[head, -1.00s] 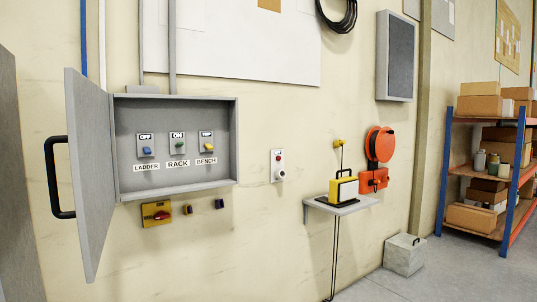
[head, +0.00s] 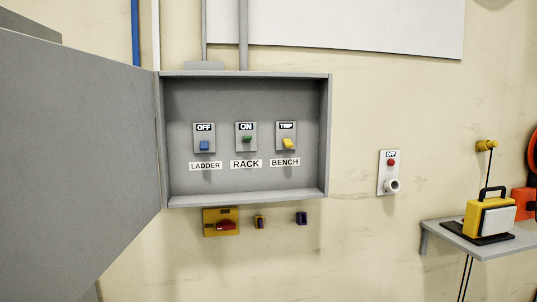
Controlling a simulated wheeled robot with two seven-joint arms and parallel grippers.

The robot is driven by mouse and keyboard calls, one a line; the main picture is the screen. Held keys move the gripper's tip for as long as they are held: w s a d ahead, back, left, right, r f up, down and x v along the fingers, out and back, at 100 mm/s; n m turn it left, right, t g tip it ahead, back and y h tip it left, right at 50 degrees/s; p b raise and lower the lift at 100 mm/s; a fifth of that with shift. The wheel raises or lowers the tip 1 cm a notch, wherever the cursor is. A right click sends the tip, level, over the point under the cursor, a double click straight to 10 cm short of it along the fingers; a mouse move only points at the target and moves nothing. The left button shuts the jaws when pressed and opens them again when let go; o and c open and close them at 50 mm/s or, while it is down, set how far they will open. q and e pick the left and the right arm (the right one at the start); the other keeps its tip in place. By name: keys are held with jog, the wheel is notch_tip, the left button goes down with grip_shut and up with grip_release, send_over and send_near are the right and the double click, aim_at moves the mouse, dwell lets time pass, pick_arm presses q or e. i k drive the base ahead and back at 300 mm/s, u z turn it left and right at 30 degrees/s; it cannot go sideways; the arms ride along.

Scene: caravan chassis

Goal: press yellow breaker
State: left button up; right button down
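The yellow breaker (head: 288,143) sits at the right of a row of three inside an open grey wall box (head: 246,197). Its plate reads TRIP and the label below it reads BENCH. A green breaker (head: 247,139), marked ON and labelled RACK, is in the middle. A blue breaker (head: 205,145), marked OFF and labelled LADDER, is at the left. The box door (head: 80,150) stands open to the left. Neither of my grippers is in view.
Below the box are a yellow plate with a red switch (head: 221,223) and two small wall pieces. A white switch plate (head: 390,172) marked OFF is to the right. A shelf (head: 480,243) with a yellow lamp (head: 490,216) juts out at the lower right.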

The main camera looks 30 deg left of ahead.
aim_at(287, 142)
jog(key=u, duration=0.85)
jog(key=i, duration=0.8)
jog(key=u, duration=0.85)
